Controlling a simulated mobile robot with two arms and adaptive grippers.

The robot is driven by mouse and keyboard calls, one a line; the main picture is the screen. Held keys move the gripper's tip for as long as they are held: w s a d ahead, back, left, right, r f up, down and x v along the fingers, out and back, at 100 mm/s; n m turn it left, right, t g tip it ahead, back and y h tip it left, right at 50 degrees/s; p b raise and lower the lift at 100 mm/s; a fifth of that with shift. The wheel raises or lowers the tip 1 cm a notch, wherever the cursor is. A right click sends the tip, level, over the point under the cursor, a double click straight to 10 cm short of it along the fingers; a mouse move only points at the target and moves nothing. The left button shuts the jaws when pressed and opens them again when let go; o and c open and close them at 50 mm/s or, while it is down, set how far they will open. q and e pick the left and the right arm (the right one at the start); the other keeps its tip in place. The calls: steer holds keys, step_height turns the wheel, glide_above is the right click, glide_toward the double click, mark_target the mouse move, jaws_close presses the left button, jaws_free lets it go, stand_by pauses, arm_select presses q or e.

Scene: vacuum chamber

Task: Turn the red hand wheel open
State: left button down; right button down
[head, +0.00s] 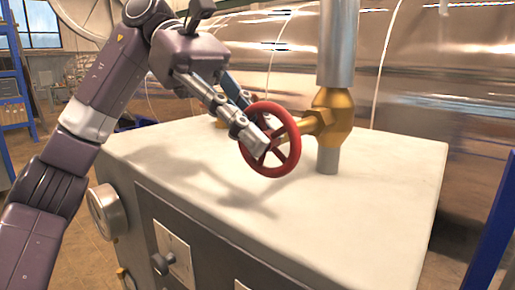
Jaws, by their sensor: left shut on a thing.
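The red hand wheel (292,160) stands upright at the front of a brass valve (333,118), above the white cabinet top. The valve sits on a vertical grey pipe (339,45). My left gripper (262,128) reaches in from the upper left and is shut on the wheel. One finger lies across the wheel's near face by the hub, and the other is partly hidden behind the rim. My right gripper is not in view.
The white cabinet (370,215) fills the middle, with a round gauge (107,211) and a switch plate (174,252) on its front. A large shiny metal cylinder (440,80) runs behind it. A blue post (492,235) stands at right. The cabinet top is mostly clear.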

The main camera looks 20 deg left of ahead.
arm_select(q)
steer(key=h+b, duration=0.1)
steer(key=g+h+b, duration=0.1)
steer(key=b, duration=0.1)
steer(key=shift+w+a+f+h, duration=0.1)
steer(key=shift+f+h, duration=0.25)
steer(key=shift+h, duration=0.05)
steer(key=shift+r+g+h+b, duration=0.15)
steer(key=shift+g+h+b, duration=0.15)
steer(key=shift+h+b, duration=0.55)
steer(key=shift+y, duration=0.25)
steer(key=shift+r, duration=0.1)
steer(key=c, duration=2)
jaws_free()
steer(key=shift+v, duration=3.7)
